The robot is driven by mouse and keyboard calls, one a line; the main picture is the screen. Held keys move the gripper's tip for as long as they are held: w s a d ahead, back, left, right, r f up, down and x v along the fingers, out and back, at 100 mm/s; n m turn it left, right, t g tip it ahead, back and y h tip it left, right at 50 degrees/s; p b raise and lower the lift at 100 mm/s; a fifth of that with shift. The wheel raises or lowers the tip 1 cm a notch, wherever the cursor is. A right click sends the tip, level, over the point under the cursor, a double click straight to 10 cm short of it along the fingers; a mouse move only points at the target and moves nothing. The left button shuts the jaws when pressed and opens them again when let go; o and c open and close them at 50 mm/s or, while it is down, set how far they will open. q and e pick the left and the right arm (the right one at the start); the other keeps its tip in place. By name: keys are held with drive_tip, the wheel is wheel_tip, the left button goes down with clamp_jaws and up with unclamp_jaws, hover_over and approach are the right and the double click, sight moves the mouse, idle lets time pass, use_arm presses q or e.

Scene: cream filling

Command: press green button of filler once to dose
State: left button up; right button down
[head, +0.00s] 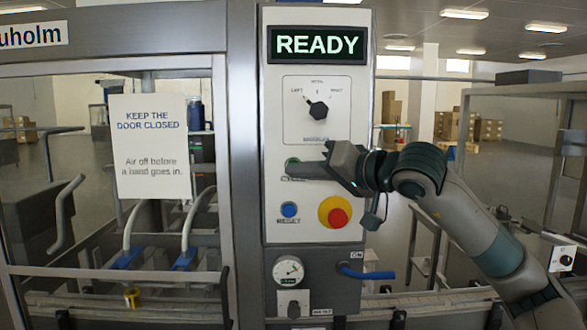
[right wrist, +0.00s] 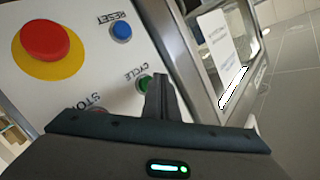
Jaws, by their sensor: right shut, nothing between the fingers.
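The filler's control panel (head: 350,215) stands upright in front of me. Its lit display (head: 317,43) reads READY. The green button (head: 291,161), above the label CYCLE, is partly covered by the fingers of my right gripper (head: 294,171). In the right wrist view the green button (right wrist: 143,83) shows just beside the tip of the shut, empty right gripper (right wrist: 159,78). I cannot tell whether the fingertips touch the button. My left gripper is not in view.
Below the green button are a blue RESET button (head: 289,210) and a red stop button (head: 335,213) on yellow. A selector knob (head: 317,110) sits above. A door with a notice (head: 150,146) is at left.

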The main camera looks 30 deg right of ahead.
drive_tip(key=shift+w+d, duration=0.45)
drive_tip(key=shift+w, duration=0.3)
idle(1.0)
drive_tip(key=shift+s+a, duration=0.1)
idle(0.3)
drive_tip(key=shift+s+a+b, duration=0.3)
drive_tip(key=shift+s+a, duration=0.1)
drive_tip(key=shift+s, duration=0.3)
drive_tip(key=s+a, duration=0.1)
drive_tip(key=s, duration=0.1)
drive_tip(key=s+a, duration=0.1)
drive_tip(key=s, duration=0.1)
drive_tip(key=shift+s+a+b, duration=0.1)
drive_tip(key=shift+a+b, duration=0.2)
idle(1.0)
